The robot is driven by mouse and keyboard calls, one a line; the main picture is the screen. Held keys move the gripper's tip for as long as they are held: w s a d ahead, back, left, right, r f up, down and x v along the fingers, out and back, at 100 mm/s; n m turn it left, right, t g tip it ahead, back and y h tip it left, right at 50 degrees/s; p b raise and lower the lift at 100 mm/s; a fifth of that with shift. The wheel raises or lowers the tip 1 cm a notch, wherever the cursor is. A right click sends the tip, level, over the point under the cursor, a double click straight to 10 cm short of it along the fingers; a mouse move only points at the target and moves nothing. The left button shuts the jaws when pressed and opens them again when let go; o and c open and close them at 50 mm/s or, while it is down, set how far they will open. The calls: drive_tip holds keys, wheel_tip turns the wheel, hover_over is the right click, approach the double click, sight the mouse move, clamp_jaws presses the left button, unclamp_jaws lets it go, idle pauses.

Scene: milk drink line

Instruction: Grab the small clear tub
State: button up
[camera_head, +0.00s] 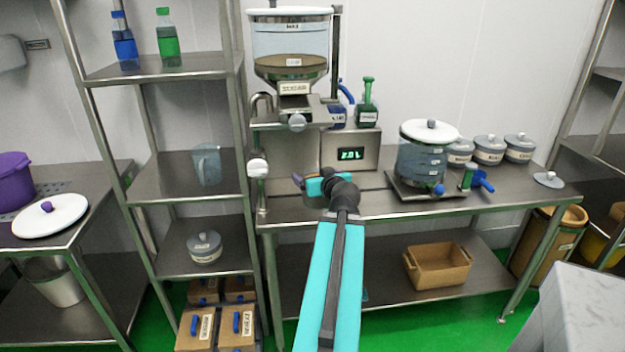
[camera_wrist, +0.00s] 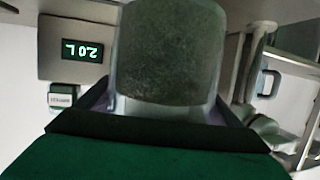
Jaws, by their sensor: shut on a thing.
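A clear, greyish tub (camera_wrist: 168,55) fills the middle of the wrist view, between the two fingers of my gripper (camera_wrist: 168,108). The fingers touch it on both sides, and I take it to be the small clear tub. Its inside looks dark and speckled; whether it holds anything I cannot tell. In the head view my gripper (camera_head: 298,181) is over the steel table, in front of the 2.0 L display (camera_head: 351,154). The tub is not clearly visible there, being small and mostly behind my arm.
The steel table (camera_head: 385,207) carries a sugar hopper (camera_head: 290,45) above, a lidded clear pot (camera_head: 424,160) and several lidded jars at the right. A shelf rack at left holds a clear jug (camera_head: 207,164) and a lidded tub (camera_head: 204,248).

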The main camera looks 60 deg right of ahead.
drive_tip(key=shift+s+a+b, duration=0.25)
drive_tip(key=shift+s+b, duration=0.35)
drive_tip(key=shift+b, duration=3.1)
drive_tip(key=shift+s+a+r+b, duration=0.15)
drive_tip(key=shift+s+a+b, duration=0.25)
drive_tip(key=shift+b, duration=1.45)
drive_tip(key=shift+s+d, duration=0.1)
drive_tip(key=shift+s, duration=0.1)
